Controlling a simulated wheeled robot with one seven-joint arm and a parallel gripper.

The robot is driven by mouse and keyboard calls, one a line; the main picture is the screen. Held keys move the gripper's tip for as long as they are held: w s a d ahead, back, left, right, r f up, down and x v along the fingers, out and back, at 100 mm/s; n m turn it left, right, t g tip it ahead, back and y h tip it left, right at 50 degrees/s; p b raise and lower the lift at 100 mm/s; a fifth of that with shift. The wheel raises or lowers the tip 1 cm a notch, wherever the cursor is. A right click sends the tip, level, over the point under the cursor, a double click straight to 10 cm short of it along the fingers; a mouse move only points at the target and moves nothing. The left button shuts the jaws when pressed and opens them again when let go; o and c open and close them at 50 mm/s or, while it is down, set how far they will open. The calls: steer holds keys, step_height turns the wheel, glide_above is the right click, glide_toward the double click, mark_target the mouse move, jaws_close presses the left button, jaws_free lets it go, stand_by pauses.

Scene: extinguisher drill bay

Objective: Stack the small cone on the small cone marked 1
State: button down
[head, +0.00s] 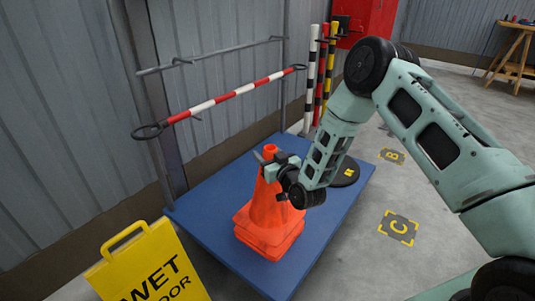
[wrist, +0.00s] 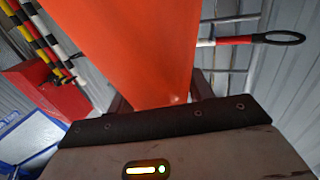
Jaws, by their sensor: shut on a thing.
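The orange small cone (head: 268,205) is upright on the blue platform, and my gripper (head: 268,163) is shut on it near its top. It fills much of the wrist view (wrist: 135,45), between the fingers. Beneath it in the head view shows another orange base edge, that of a lower cone (head: 262,246); the upper cone appears nested over it. The mark 1 is not visible, so I cannot tell from the marking which cone this is. I cannot tell whether the upper cone is fully seated.
The blue platform (head: 205,213) has free room left of the cones. A black disc (head: 346,172) with a yellow mark lies to the right. A yellow wet-floor sign (head: 150,268) stands at front left. A red-white bar (head: 225,97), striped poles (head: 321,75) and a red cabinet (head: 362,22) are behind.

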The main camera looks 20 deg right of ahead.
steer(key=shift+f+b, duration=1.15)
steer(key=shift+f, duration=0.45)
steer(key=c, duration=0.5)
jaws_free()
steer(key=shift+f, duration=0.1)
